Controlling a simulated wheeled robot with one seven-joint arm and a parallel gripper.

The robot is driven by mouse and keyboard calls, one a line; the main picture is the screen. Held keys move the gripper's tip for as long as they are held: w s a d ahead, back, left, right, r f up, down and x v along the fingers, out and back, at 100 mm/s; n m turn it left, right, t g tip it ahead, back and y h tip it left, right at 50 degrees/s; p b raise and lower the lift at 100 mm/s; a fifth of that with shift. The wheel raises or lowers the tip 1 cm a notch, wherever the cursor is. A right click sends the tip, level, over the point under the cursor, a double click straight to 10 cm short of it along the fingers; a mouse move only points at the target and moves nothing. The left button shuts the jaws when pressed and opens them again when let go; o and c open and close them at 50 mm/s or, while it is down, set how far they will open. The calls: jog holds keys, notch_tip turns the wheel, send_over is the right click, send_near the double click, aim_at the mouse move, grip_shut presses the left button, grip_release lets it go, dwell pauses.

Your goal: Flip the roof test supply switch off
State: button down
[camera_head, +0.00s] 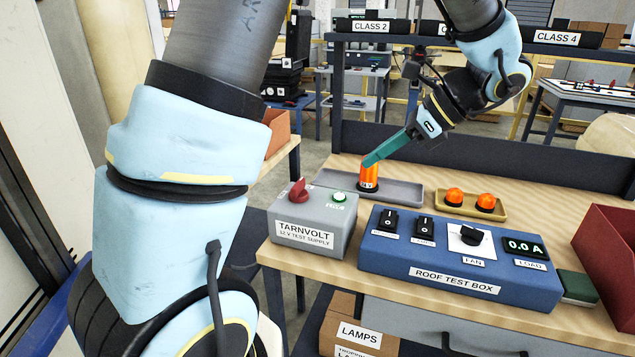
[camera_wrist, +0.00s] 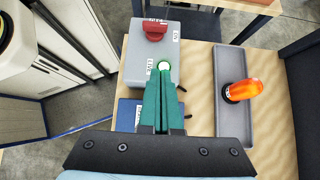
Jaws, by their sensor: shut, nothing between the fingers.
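The grey supply box (camera_head: 312,222), labelled TARNVOLT 12 V TEST SUPPLY, sits on the bench's left part. Its red switch (camera_head: 298,191) also shows in the wrist view (camera_wrist: 155,30). Beside the switch, a lamp (camera_head: 339,197) glows green; it also shows in the wrist view (camera_wrist: 164,67). My gripper (camera_head: 368,162) is shut and empty, with teal fingers. In the head view its tips overlap the top of an orange beacon (camera_head: 369,178). In the wrist view the tips (camera_wrist: 163,70) line up just below the green lamp, short of the switch. Their height above the box is unclear.
The blue roof test box (camera_head: 459,286) has two black rockers, a FAN knob (camera_head: 472,236) and a display reading 0.0 A. The beacon stands in a grey tray (camera_head: 405,190). A tan tray (camera_head: 460,208) holds two orange lamps. A red bin (camera_head: 610,255) stands at right.

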jog(key=p, duration=0.2)
send_near(304, 190)
notch_tip(304, 190, down, 4)
jog(key=shift+r, duration=0.25)
jog(key=shift+w+a+f+p, duration=0.1)
jog(key=shift+w+a+p, duration=0.2)
jog(key=shift+a, duration=0.35)
jog(key=shift+w+a+f+p, duration=0.1)
jog(key=shift+w+a+p, duration=0.15)
jog(key=shift+a, duration=0.4)
jog(key=shift+w+a+f+p, duration=0.1)
jog(key=shift+w+a+p, duration=0.1)
jog(key=shift+w+a, duration=0.3)
